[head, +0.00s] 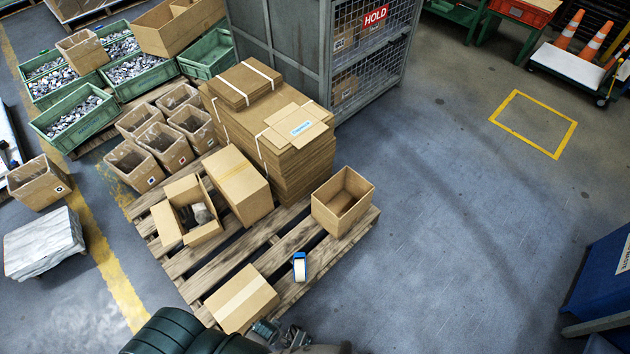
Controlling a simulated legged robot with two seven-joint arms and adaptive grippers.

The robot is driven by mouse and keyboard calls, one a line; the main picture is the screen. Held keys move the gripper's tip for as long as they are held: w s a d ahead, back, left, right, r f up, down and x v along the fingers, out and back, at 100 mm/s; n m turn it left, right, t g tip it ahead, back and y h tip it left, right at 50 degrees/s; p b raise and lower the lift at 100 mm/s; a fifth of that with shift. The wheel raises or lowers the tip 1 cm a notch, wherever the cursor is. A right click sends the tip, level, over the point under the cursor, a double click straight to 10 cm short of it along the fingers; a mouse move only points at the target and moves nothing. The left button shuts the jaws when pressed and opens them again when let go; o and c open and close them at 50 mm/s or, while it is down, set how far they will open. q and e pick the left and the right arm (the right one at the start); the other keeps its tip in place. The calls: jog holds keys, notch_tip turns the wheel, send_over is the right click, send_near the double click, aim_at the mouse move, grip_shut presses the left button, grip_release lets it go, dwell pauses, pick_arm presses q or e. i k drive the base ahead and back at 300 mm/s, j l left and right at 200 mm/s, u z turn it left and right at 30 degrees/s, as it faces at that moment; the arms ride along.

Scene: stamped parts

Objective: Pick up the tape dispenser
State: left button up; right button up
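The tape dispenser (299,266) is a small blue and white object. It stands on the front right part of the wooden pallet (187,263), to the right of a closed flat carton. My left gripper (286,336) is at the bottom edge of the head view, in front of the pallet and apart from the dispenser. Its arm comes in from the lower left. The gripper is small and partly cut off, so its opening does not show clearly. I cannot make out my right gripper.
A closed carton (241,299) lies left of the dispenser. An open empty box (343,201) stands behind it at the right. A taller carton (238,186) and stacked cardboard (290,160) are farther back. The floor right of the pallet is clear.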

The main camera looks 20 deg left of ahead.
aim_at(299, 265)
jog(key=k+u, duration=0.35)
jog(key=k+j+u, duration=0.3)
jog(key=k+l, duration=0.1)
